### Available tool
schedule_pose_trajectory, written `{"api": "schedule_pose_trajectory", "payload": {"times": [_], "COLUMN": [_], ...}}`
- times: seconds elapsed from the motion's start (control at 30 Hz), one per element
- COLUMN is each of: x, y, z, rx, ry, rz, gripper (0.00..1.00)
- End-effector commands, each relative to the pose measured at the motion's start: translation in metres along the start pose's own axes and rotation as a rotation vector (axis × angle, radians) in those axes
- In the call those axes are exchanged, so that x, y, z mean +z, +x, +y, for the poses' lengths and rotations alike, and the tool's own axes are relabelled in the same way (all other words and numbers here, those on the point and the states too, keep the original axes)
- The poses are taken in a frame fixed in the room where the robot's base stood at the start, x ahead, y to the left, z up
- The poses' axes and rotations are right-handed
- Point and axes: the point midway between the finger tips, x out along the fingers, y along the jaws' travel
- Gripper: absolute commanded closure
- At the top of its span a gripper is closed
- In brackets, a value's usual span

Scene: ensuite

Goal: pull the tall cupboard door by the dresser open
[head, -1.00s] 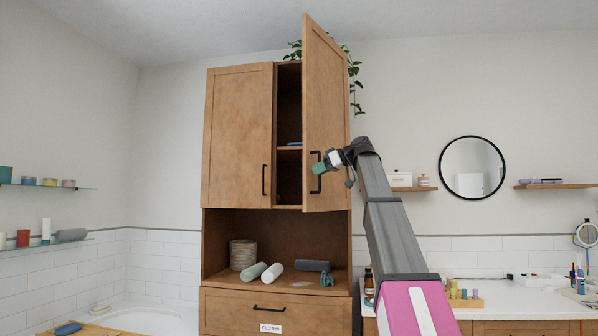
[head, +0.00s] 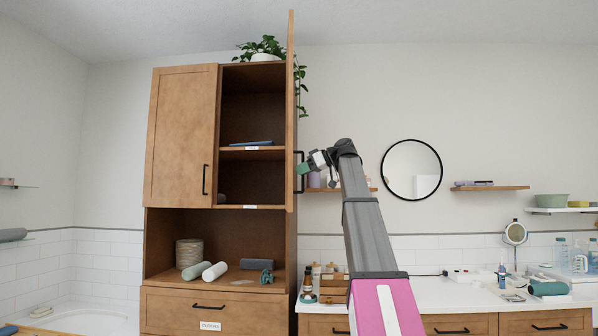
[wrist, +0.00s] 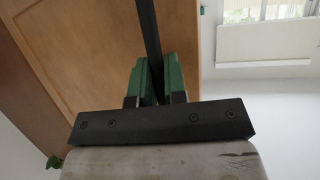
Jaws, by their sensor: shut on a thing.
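The tall wooden cupboard stands left of centre in the head view. Its right door (head: 291,110) is swung well open and seen nearly edge-on. The left door (head: 181,137) is closed. The open door's black handle (head: 299,171) is on its outer face. My gripper (head: 304,168) is at that handle, and in the wrist view my gripper (wrist: 160,80) has its green fingers shut on the black handle bar (wrist: 149,35). The door panel (wrist: 100,50) fills the wrist view's left side. The opened side shows a shelf (head: 252,150) with a flat blue item.
Below is an open niche with a woven basket (head: 189,253) and rolled towels (head: 214,271), above a drawer (head: 210,308). A plant (head: 262,47) trails from the cupboard top. A counter (head: 450,293) with bottles, a round mirror (head: 411,170) and wall shelves are at right.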

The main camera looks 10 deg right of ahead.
Motion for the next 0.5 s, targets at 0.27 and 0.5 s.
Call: {"api": "schedule_pose_trajectory", "payload": {"times": [0.27,0.5], "x": [0.0011,0.0011], "y": [-0.0007,-0.0006], "z": [-0.0006,-0.0005], "rx": [-0.003,-0.002], "ry": [0.003,0.003], "rz": [-0.002,-0.002], "gripper": [1.0,0.64]}}
